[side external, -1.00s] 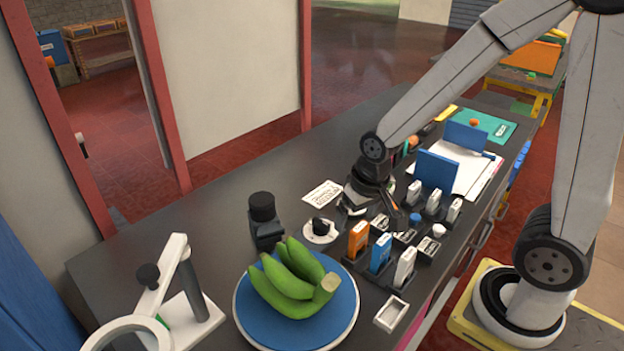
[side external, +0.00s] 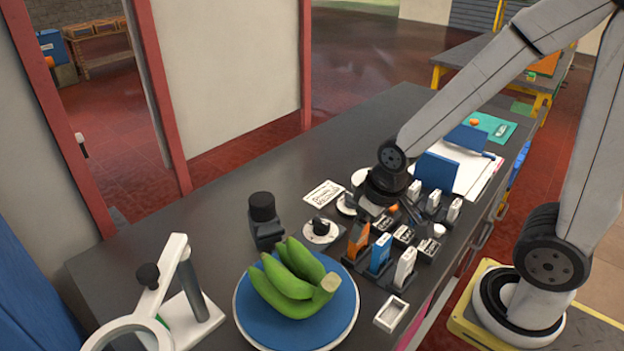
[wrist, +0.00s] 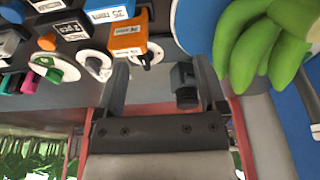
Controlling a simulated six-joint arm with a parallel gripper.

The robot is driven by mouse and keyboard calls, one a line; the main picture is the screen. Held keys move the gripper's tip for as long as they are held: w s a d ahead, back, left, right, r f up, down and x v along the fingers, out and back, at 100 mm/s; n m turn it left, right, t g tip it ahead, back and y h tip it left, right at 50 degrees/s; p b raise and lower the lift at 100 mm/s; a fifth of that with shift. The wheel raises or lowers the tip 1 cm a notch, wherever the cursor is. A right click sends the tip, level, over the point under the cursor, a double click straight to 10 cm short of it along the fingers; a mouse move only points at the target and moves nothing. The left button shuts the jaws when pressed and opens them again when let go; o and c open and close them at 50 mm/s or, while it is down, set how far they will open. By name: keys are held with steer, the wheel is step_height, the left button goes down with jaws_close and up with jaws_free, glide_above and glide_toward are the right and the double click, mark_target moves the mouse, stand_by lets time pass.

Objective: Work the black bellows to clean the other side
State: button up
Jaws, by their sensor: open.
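A squat black object with a rounded top (side external: 264,218), which may be the bellows, stands on the dark table, left of the middle. In the wrist view it shows as a black block (wrist: 185,86) beyond my fingers, nearer the right one. My gripper (side external: 368,214) is low over the table among small labelled items, right of the black object and apart from it. In the wrist view my gripper (wrist: 163,75) is open, with nothing held between the fingers. The fingertips are hard to make out in the side view.
Green bananas lie on a blue plate (side external: 252,332) in front. Orange (side external: 358,240), blue (side external: 380,252) and white (side external: 404,267) labelled blocks stand close to my gripper. A white disc with a black knob (side external: 320,230) lies beside the black object. A magnifier stand (side external: 185,318) is front left.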

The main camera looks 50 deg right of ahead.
jaws_close()
stand_by(1.5)
